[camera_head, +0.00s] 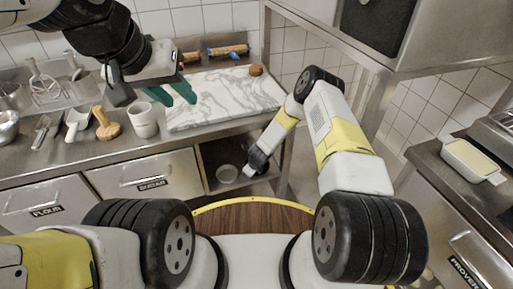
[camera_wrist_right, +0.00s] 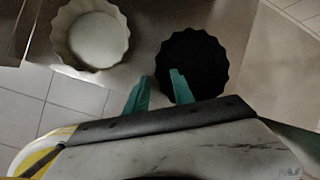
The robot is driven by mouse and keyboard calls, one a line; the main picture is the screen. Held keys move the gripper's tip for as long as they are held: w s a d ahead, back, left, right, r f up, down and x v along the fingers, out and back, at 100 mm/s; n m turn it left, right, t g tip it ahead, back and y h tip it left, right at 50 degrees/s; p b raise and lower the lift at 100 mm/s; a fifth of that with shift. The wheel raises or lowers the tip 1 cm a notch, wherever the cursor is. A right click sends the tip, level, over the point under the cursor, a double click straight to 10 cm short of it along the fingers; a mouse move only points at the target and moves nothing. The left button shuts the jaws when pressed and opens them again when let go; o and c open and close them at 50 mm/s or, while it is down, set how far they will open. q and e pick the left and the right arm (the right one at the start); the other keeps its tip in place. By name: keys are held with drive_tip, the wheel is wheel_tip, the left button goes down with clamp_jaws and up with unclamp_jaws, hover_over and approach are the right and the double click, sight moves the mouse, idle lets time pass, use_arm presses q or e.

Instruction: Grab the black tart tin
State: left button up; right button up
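The black tart tin (camera_wrist_right: 192,62) has a scalloped rim and lies on a shelf in the right wrist view. My right gripper (camera_wrist_right: 160,80) is open beside it. One finger overlaps the tin's near left part in the picture, and the other is just outside the rim. I cannot tell whether either touches it. In the head view my right arm reaches low into the open shelf under the counter; its fingers and the black tin cannot be made out there. My left gripper (camera_head: 171,93) is open and empty over the counter, near the marble board.
The counter above holds a marble board (camera_head: 225,98), a white mug (camera_head: 143,121) and utensils. A steel counter leg (camera_head: 283,165) stands near my right arm.

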clamp_jaws()
idle(1.3)
